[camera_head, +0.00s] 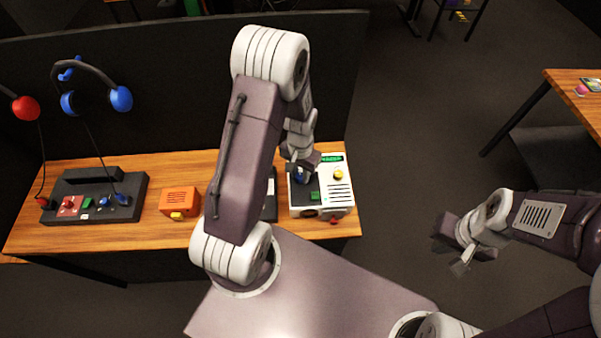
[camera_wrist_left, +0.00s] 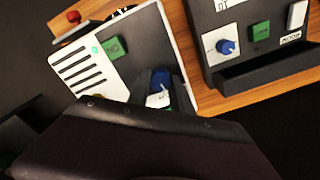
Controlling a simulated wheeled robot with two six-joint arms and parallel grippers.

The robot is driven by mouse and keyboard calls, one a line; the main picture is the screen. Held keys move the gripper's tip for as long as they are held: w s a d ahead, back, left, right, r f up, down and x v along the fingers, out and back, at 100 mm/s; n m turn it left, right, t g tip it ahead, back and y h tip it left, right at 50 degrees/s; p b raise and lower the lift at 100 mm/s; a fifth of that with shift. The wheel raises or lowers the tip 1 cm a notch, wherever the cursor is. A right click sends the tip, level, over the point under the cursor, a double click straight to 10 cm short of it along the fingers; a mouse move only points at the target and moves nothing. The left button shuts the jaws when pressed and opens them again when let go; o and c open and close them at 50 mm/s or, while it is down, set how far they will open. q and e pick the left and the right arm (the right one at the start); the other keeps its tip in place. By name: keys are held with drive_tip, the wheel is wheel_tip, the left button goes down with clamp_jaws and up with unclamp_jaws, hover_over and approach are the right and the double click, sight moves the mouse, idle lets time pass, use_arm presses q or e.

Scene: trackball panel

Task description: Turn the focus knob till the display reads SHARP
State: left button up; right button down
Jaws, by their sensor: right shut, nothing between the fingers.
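The white panel (camera_head: 322,203) stands at the right end of the table. It has a blue knob (camera_head: 301,176), a green display (camera_head: 331,158) whose text is too small to read, a yellow ball (camera_head: 338,174) and a green button (camera_head: 314,196). My left gripper (camera_head: 299,165) is down at the blue knob. In the left wrist view its two fingers (camera_wrist_left: 161,88) stand on either side of the blue knob (camera_wrist_left: 160,78); whether they press on it is not clear. My right gripper (camera_head: 455,256) is shut and empty, off to the right, clear of the table.
A dark panel (camera_wrist_left: 262,62) with another blue knob (camera_wrist_left: 227,47) stands beside the white one, mostly behind my left arm in the head view. An orange box (camera_head: 179,201) and a black console (camera_head: 94,196) stand further left. Headsets hang on the dark back wall.

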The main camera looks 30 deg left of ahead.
sight(300, 175)
use_arm(q)
clamp_jaws()
drive_tip(key=n, duration=0.4)
drive_tip(key=shift+n+p, duration=0.4)
drive_tip(key=o, duration=0.9)
unclamp_jaws()
drive_tip(key=shift+c, duration=0.2)
drive_tip(key=shift+r, duration=0.1)
wheel_tip(300, 175, up, 9)
